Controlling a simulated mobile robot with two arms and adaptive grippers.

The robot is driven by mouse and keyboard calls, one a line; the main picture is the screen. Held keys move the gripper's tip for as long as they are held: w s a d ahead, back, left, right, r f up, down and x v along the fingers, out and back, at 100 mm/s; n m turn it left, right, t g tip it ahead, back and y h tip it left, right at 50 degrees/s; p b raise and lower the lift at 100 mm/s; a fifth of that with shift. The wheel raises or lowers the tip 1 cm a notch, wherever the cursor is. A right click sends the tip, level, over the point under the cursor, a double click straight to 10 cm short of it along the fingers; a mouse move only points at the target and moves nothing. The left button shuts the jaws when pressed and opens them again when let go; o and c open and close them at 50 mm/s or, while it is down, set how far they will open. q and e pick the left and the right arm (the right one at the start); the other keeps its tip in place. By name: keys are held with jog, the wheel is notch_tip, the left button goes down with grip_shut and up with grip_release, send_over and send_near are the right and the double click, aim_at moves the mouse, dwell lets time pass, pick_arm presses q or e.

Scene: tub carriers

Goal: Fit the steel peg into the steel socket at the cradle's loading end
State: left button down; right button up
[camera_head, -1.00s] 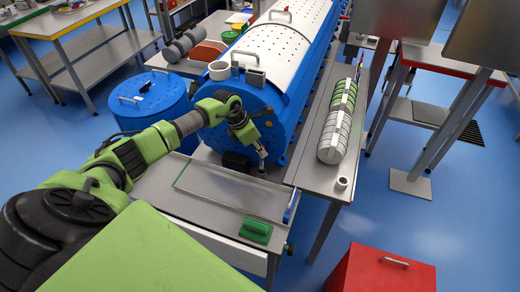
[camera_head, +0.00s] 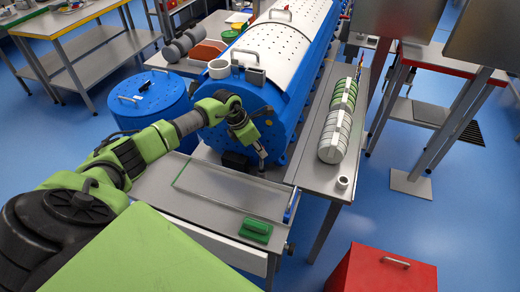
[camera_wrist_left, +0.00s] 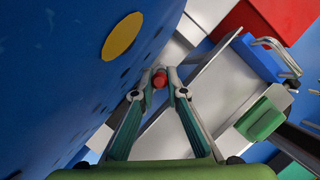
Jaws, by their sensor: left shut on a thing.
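My left gripper (camera_head: 262,156) is shut in front of the big blue drum's near end (camera_head: 225,130), low over the grey bench. In the left wrist view, the left gripper's fingertips (camera_wrist_left: 159,82) close on a small round red end (camera_wrist_left: 159,79), which I take to be the top of the steel peg. The rest of the peg is hidden below it or too small to make out. I cannot pick out the steel socket; the fingers and the drum may hide it. My right gripper is not in view.
A shallow clear-rimmed tray (camera_head: 215,205) lies on the bench in front, with a green handled block (camera_head: 256,230) at its right. A dark block (camera_head: 235,160) sits left of the fingertips. A narrow side table (camera_head: 312,175) holds round discs. A red box (camera_head: 385,272) stands front right.

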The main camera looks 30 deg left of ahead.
aim_at(260, 170)
pick_arm(q)
jog(key=shift+f+b, duration=1.75)
jog(key=shift+f, duration=0.25)
jog(key=c, duration=2)
grip_release()
jog(key=shift+r, duration=0.1)
jog(key=shift+o, duration=0.2)
jog(key=shift+a+r, duration=0.15)
jog(key=shift+r, duration=0.1)
jog(key=v, duration=1.1)
jog(key=shift+s, duration=0.25)
jog(key=shift+r, duration=0.1)
